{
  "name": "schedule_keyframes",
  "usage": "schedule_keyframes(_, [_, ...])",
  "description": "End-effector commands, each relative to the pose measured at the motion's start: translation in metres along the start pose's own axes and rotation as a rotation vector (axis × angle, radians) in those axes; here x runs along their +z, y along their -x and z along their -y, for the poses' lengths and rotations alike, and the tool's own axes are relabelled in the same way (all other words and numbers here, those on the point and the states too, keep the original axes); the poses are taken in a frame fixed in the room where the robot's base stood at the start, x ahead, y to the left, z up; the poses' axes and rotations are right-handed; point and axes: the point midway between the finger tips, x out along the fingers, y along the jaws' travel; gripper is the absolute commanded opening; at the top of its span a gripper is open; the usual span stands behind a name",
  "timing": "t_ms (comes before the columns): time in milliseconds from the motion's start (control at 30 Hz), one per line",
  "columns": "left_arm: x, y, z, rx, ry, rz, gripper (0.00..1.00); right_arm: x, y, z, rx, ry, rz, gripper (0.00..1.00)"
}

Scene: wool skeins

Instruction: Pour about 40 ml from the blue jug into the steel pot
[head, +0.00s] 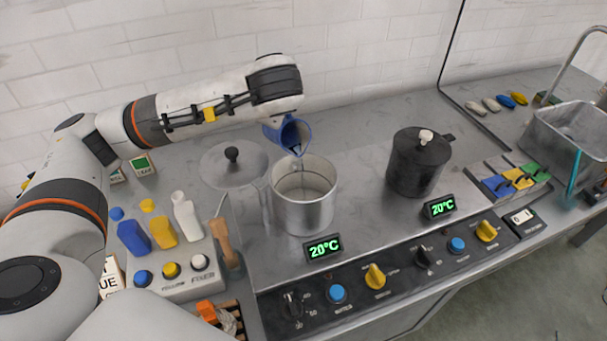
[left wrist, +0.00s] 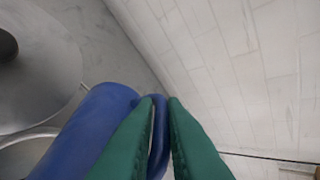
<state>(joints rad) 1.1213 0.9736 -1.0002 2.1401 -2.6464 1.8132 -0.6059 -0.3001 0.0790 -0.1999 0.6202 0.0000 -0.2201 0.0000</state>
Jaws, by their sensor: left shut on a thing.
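The blue jug (head: 292,136) is tilted above the back rim of the open steel pot (head: 303,205), its mouth toward the pot. The jug body (left wrist: 85,130) also shows in the left wrist view, above part of the pot's rim (left wrist: 30,140). The pot stands on the metal counter behind a 20°C display (head: 323,248). My right gripper is not in view.
A steel lid (head: 233,165) with a black knob lies left of the pot. A dark lidded pot (head: 417,163) stands to the right. Blue, yellow and white bottles (head: 163,230) stand at left. A sink basin (head: 570,140) is at far right. The wall is close behind.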

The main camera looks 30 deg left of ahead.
Motion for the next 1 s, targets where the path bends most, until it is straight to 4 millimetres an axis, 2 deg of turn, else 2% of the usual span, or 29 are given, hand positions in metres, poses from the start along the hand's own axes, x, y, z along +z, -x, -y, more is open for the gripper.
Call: schedule_keyframes(1000, [0.001,-0.004,0.002,-0.031,-0.014,0.023,0.0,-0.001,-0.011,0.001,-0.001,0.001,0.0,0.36])
